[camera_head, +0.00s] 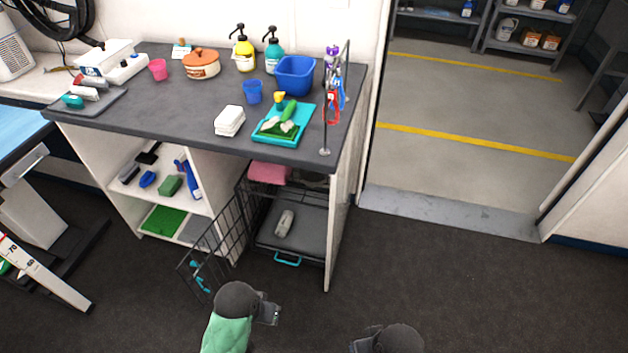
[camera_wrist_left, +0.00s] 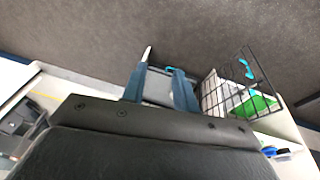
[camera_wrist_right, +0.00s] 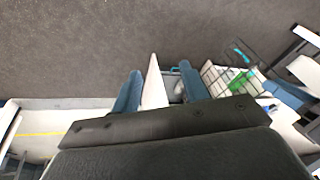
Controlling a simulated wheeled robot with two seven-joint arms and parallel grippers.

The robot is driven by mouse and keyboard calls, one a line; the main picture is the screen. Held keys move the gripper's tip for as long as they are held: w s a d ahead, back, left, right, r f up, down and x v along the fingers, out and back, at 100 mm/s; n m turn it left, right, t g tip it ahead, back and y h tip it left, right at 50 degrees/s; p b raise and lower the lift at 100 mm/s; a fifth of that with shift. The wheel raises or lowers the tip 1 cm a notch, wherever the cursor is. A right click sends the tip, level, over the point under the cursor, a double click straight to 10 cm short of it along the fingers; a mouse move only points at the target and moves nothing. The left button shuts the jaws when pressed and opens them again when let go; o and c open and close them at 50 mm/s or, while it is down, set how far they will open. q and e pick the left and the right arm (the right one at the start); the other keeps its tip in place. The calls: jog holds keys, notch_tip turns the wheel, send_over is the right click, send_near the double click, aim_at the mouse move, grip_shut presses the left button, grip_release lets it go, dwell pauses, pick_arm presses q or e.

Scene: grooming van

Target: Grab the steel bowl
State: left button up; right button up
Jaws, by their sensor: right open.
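I cannot clearly make out a steel bowl in any view. A small pale grey object (camera_head: 284,222) lies on the dark tray (camera_head: 300,236) inside the open wire crate under the counter; I cannot tell if it is the bowl. My left gripper (camera_head: 269,311) is in front of the crate, above the floor, open and empty. Its spread fingers show in the left wrist view (camera_wrist_left: 160,85). My right gripper (camera_head: 362,341) is at the bottom edge, right of the left one. Its fingers stand apart and empty in the right wrist view (camera_wrist_right: 160,90).
The crate's wire door (camera_head: 213,250) hangs open on the left. A pink cloth (camera_head: 268,173) lies at the crate's top. The counter (camera_head: 180,105) holds a blue tub (camera_head: 295,75), bottles and a turquoise tray (camera_head: 282,136). The dark floor (camera_head: 450,280) is clear on the right.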

pick_arm(q)
jog(key=w+d+f+b, duration=0.1)
jog(key=w+f+b, duration=0.35)
jog(key=w, duration=0.85)
notch_tip(320, 180, up, 3)
jog(key=t+h+b, duration=0.1)
jog(key=h+b, duration=0.1)
jog(key=b, duration=0.7)
send_over(300, 171)
jog(key=s+a, duration=0.2)
jog(key=shift+w+d+f, duration=0.4)
jog(key=shift+w+f, duration=0.1)
jog(key=shift+f, duration=0.25)
jog(key=shift+a+b+x, duration=0.1)
jog(key=shift+b+x, duration=0.1)
jog(key=shift+x, duration=1.2)
jog(key=shift+a+b+x, duration=0.15)
jog(key=shift+x, duration=1.25)
jog(key=shift+f, duration=0.1)
pick_arm(e)
jog(key=a+f+t+y, duration=0.1)
jog(key=a+f+t, duration=0.1)
jog(key=f, duration=1.5)
jog(key=a+f+t, duration=0.2)
jog(key=a+f, duration=0.2)
jog(key=f, duration=1.4)
jog(key=shift+w+a+f+y, duration=0.3)
jog(key=shift+w+a+y, duration=0.05)
jog(key=shift+w+y, duration=0.1)
